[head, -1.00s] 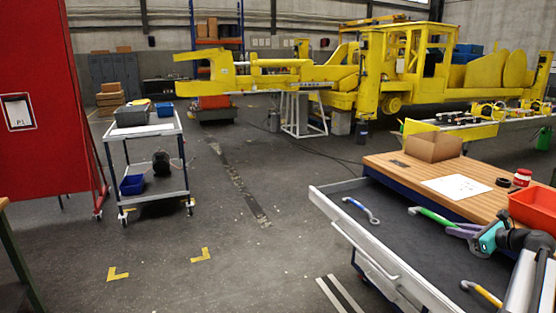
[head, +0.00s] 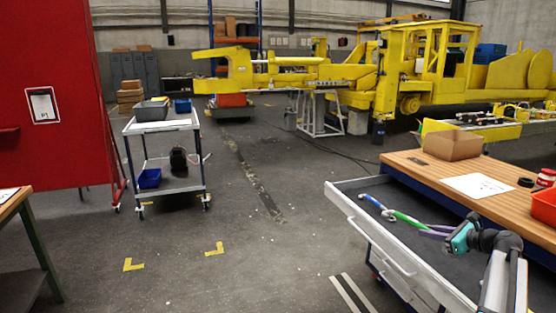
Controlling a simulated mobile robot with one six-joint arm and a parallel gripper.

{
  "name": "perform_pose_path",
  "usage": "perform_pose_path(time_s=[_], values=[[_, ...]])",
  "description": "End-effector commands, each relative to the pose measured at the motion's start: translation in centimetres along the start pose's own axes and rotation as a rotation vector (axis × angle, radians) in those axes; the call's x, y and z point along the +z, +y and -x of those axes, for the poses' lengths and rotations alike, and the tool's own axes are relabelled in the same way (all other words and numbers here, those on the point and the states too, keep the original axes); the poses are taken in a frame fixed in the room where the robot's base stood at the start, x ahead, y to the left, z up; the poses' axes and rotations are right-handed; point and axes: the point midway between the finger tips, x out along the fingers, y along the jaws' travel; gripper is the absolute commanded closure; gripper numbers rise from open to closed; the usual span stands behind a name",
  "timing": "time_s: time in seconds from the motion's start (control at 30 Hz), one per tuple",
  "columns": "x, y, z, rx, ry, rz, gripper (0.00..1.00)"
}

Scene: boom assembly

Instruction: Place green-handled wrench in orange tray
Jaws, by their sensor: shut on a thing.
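The green-handled wrench (head: 407,218) is over the open drawer (head: 335,196), its green end close to the blue-handled wrench (head: 372,202). My gripper (head: 436,231), with purple fingers, is shut on the other end of the green-handled wrench. The fingers partly hide that end. I cannot tell how high the wrench is above the drawer floor. The orange tray (head: 545,205) is on the wooden bench top at the right edge of the view, partly cut off and to the right of my gripper.
On the bench top (head: 430,168) are a cardboard box (head: 453,145), a white sheet (head: 477,186), a dark ring (head: 526,182) and a red jar (head: 545,178). A wheeled cart (head: 163,127) stands at the left by a red panel (head: 60,100). The floor between is clear.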

Motion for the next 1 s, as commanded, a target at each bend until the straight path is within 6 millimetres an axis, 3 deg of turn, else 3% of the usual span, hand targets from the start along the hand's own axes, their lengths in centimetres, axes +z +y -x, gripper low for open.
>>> perform_pose_path(time_s=[0.03, 0.2, 0.5, 0.73, 1.0], values=[[-0.1, 1.8, -1.6, 0.020, -0.007, 0.007, 1.00], [0.3, 6.8, -5.6, 0.082, -0.020, 0.034, 1.00], [0.6, 16.6, -11.5, 0.196, -0.044, 0.081, 1.00], [0.6, 24.7, -14.7, 0.285, -0.063, 0.116, 1.00], [0.2, 34.2, -16.5, 0.388, -0.085, 0.159, 1.00]])
